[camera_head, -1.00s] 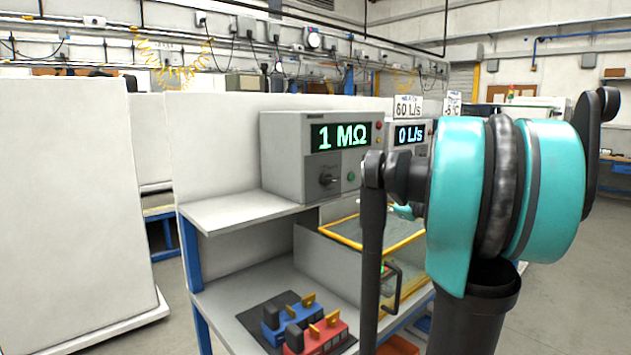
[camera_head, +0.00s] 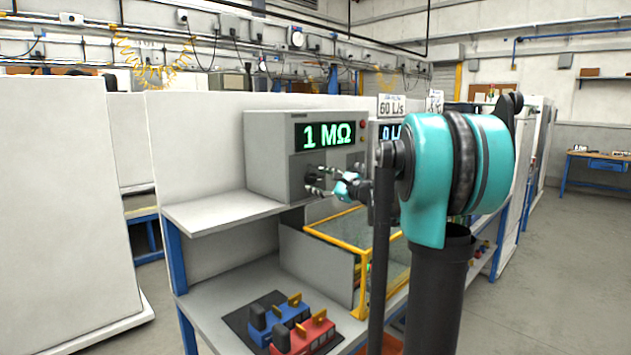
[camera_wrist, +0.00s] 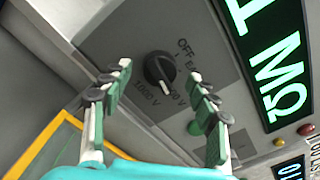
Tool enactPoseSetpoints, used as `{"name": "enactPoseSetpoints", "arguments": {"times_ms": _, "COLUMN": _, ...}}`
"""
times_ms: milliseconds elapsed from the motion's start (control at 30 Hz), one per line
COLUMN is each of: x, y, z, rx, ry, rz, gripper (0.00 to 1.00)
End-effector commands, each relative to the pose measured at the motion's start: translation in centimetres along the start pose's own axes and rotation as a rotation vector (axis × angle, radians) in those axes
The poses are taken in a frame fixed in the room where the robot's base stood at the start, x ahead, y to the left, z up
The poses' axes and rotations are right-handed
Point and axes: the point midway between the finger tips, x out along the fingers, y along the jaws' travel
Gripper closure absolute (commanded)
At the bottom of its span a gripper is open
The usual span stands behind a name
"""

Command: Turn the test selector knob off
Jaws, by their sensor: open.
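The black round test selector knob (camera_wrist: 160,70) sits on the grey panel of the tester box (camera_head: 270,150), between my fingers in the wrist view. The labels OFF, 1000 V and a partly hidden one are printed around it. A light mark shows on the knob's lower side; which label it points to is hard to tell. My gripper (camera_head: 316,180) is open, with one finger on each side of the knob in the wrist view and no visible contact. In the head view the fingers reach the box front and mostly hide the knob. The green display (camera_head: 327,136) reads 1 MΩ.
A yellow-framed clear box (camera_head: 340,243) stands below my gripper. Blue and red devices (camera_head: 300,325) lie on the lower shelf. A second display unit stands to the right, partly hidden by my arm.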

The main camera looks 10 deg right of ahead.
Motion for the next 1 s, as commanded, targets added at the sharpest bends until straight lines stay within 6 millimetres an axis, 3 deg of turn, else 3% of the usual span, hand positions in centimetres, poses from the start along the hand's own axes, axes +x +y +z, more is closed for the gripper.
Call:
{"name": "enactPoseSetpoints", "arguments": {"times_ms": 200, "x": 1.6, "y": 0.0, "z": 0.0, "rx": 0.0, "ry": 0.0, "rz": 0.0, "gripper": 0.41}}
{"name": "enactPoseSetpoints", "arguments": {"times_ms": 500, "x": 1.8, "y": 0.0, "z": 0.0, "rx": 0.0, "ry": 0.0, "rz": 0.0, "gripper": 0.41}}
{"name": "enactPoseSetpoints", "arguments": {"times_ms": 900, "x": 1.8, "y": 0.0, "z": 0.0, "rx": 0.0, "ry": 0.0, "rz": 0.0, "gripper": 0.9}}
{"name": "enactPoseSetpoints", "arguments": {"times_ms": 1000, "x": 1.8, "y": 0.0, "z": 0.0, "rx": -0.002, "ry": 0.0, "rz": 0.0, "gripper": 0.91}}
